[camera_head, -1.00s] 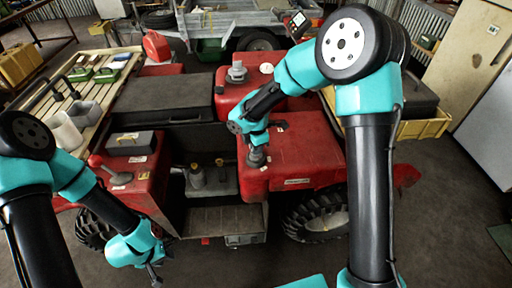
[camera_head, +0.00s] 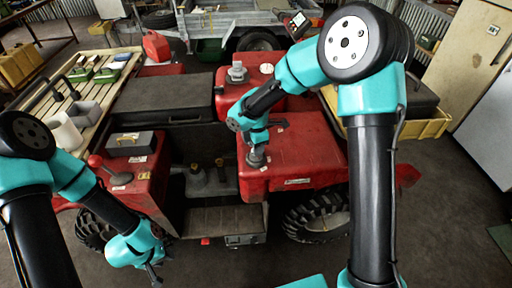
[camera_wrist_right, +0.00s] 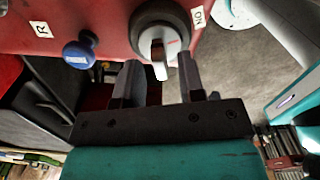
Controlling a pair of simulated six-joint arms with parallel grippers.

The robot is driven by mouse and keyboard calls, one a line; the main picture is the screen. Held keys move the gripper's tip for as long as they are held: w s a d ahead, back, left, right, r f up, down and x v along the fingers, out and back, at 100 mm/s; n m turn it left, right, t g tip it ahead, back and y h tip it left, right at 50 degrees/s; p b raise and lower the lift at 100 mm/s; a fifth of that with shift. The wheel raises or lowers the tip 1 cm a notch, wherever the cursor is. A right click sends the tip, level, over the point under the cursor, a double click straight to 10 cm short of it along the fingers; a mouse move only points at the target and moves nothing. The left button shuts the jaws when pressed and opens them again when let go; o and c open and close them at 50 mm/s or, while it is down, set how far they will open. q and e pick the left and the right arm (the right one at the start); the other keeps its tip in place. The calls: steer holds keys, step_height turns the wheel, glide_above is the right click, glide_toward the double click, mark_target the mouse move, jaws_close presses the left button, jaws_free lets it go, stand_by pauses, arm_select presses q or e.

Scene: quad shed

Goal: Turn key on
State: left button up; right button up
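In the right wrist view, a grey key (camera_wrist_right: 158,46) sits in a round black switch (camera_wrist_right: 148,18) on the red panel. An ON label (camera_wrist_right: 198,17), seen upside down, is beside the switch. My right gripper (camera_wrist_right: 159,78) is open; its two dark fingers point toward the key, one on each side of its lower tip. I cannot tell whether they touch it. In the head view my right gripper (camera_head: 257,148) is over the front of the red vehicle body, largely hiding the key. My left gripper (camera_head: 155,275) hangs low at the front left; its fingers are too small to judge.
A blue knob (camera_wrist_right: 79,54) and an R label (camera_wrist_right: 41,30) are left of the switch. The red vehicle (camera_head: 305,150) has a dark seat (camera_head: 165,95) and a red-knobbed lever (camera_head: 96,161).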

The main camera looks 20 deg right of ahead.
steer(key=shift+r, duration=3.5)
